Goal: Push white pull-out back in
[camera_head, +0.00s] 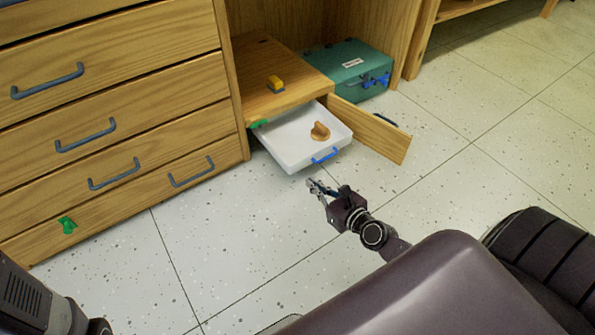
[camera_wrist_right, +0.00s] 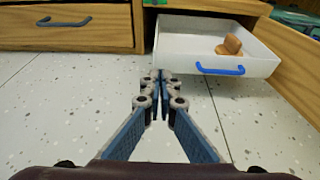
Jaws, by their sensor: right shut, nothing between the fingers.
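The white pull-out (camera_head: 290,150) is a shallow tray drawn out of the low wooden cabinet, with a blue handle (camera_head: 325,156) on its front. A brown wooden object (camera_head: 320,131) lies inside it. My right gripper (camera_head: 314,187) is shut and empty, low over the floor, in front of the pull-out and apart from it. In the right wrist view the shut fingertips (camera_wrist_right: 160,76) appear just below the tray's left front corner, and the blue handle (camera_wrist_right: 220,69) is to their right. My left arm shows at the lower left, but its gripper's fingers are not visible.
An open wooden door (camera_head: 378,134) stands close along the right side of the pull-out. A green case (camera_head: 347,66) is behind it. A yellow block (camera_head: 275,83) sits on the cabinet top. A chest of drawers (camera_head: 115,130) is at left. The floor in front is clear.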

